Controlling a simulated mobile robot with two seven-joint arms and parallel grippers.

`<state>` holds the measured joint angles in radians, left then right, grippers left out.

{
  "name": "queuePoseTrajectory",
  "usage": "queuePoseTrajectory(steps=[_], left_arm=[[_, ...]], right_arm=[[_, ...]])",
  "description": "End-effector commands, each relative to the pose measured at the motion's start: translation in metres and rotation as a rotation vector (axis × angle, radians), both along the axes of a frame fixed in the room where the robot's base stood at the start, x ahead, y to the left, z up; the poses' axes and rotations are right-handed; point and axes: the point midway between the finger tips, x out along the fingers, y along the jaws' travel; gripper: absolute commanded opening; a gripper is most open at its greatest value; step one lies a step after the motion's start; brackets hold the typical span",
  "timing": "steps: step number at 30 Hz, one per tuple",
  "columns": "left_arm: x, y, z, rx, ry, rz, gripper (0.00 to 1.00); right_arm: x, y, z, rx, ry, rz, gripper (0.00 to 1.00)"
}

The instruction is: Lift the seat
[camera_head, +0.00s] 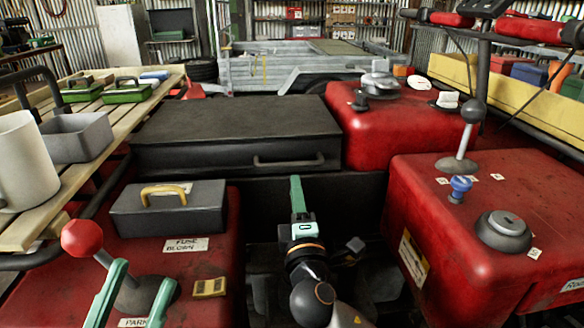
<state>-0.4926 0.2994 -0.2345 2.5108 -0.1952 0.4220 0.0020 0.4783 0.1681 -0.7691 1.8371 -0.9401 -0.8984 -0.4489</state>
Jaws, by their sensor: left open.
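The seat appears to be the wide black padded box (235,118) in the middle, lying flat, with a dark bar handle (290,161) on its front face. My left gripper (144,271) is at the lower left, its two teal fingers apart and nothing seen between them. It is in front of the seat, beside a red-knobbed lever (82,238). My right gripper (297,184) points up just in front of the seat, below the handle and apart from it as far as I can tell. It shows edge-on, so its opening is hidden.
A dark box with a yellow handle (166,208) sits between my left gripper and the seat. Red bodywork (395,125) adjoins the seat's right; another red block (440,215) carries a lever (465,130). A wooden rack (95,140) with containers is at left.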

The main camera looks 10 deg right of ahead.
Motion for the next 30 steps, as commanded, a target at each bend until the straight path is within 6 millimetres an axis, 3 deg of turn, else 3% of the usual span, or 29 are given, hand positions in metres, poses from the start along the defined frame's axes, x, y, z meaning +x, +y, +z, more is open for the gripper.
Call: queuePoseTrajectory(steps=[6, 13, 27, 30], left_arm=[[0.001, -0.001, -0.012, -0.006, 0.009, -0.01, 0.5], [0.001, -0.001, -0.019, -0.014, 0.019, -0.018, 0.5], [0.001, -0.002, -0.021, -0.016, 0.023, -0.022, 0.5], [0.001, -0.002, -0.021, -0.014, 0.023, -0.022, 0.5]], right_arm=[[0.044, -0.001, 0.007, 0.001, -0.002, -0.002, 0.29], [0.075, 0.0, 0.013, 0.002, 0.001, -0.001, 0.29], [0.086, 0.0, 0.016, 0.003, 0.002, 0.001, 0.29], [0.086, 0.0, 0.016, 0.003, 0.002, 0.001, 0.19]])
